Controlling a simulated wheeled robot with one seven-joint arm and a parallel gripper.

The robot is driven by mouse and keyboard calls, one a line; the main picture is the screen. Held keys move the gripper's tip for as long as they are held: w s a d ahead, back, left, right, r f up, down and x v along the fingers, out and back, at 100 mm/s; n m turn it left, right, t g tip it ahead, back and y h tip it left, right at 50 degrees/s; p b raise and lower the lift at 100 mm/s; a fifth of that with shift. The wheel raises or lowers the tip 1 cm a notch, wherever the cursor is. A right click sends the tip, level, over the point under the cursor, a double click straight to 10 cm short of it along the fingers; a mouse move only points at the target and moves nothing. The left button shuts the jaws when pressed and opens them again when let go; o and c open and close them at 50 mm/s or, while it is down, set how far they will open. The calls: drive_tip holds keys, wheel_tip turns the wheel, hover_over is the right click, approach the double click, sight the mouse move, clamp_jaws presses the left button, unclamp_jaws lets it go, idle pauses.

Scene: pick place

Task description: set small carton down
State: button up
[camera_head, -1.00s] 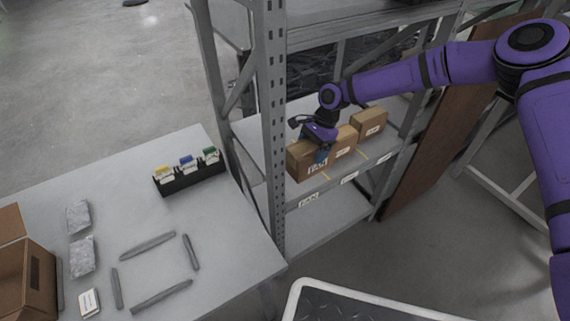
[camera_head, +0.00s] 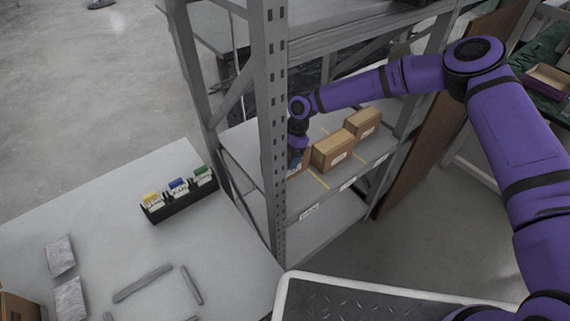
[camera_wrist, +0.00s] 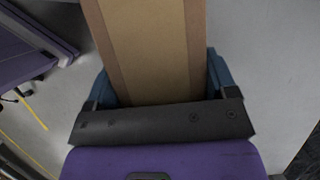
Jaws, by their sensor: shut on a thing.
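The small carton (camera_wrist: 150,45) is brown cardboard with darker edge strips. In the wrist view it sits between the two blue fingers of my gripper (camera_wrist: 158,82), which is shut on it. In the head view my gripper (camera_head: 298,156) is low over the left end of the middle shelf (camera_head: 318,190). Only a sliver of the held carton (camera_head: 296,169) shows there, as the front post and my gripper hide most of it. I cannot tell if its underside touches the shelf.
Two more brown cartons, one nearer (camera_head: 333,151) and one farther (camera_head: 363,123), stand right of my gripper. The grey shelf post (camera_head: 271,120) is close in front. A table (camera_head: 215,235) at left holds a black bin (camera_head: 180,196) with coloured cards.

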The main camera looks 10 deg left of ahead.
drive_tip(key=shift+f, duration=2.1)
drive_tip(key=o, duration=1.1)
drive_tip(key=shift+f, duration=0.1)
drive_tip(key=v, duration=1.2)
